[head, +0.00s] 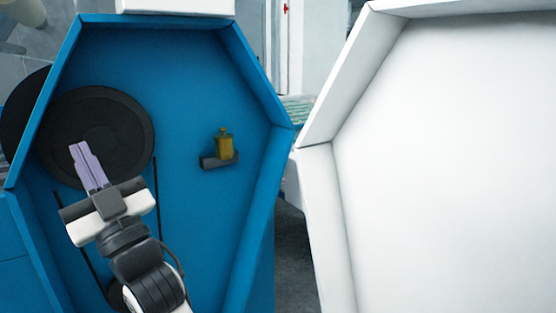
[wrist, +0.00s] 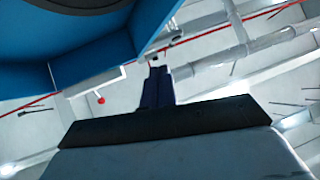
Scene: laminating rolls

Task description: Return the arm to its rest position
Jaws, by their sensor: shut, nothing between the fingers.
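My gripper (head: 78,150) is shut and empty, its two pale fingers lying together. In the head view it points up and to the left, in front of a dark round disc (head: 125,128) on a blue panel. I cannot tell how far it is from the disc. In the wrist view the gripper (wrist: 157,72) also shows with its fingers together. My arm reaches up from the bottom left of the head view.
The blue hexagonal housing (head: 190,70) has raised rims around the panel. A yellow part (head: 224,146) sits on a small dark ledge (head: 218,162) to the right of the disc. A large white housing (head: 450,160) stands at the right. A dark gap separates the housings.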

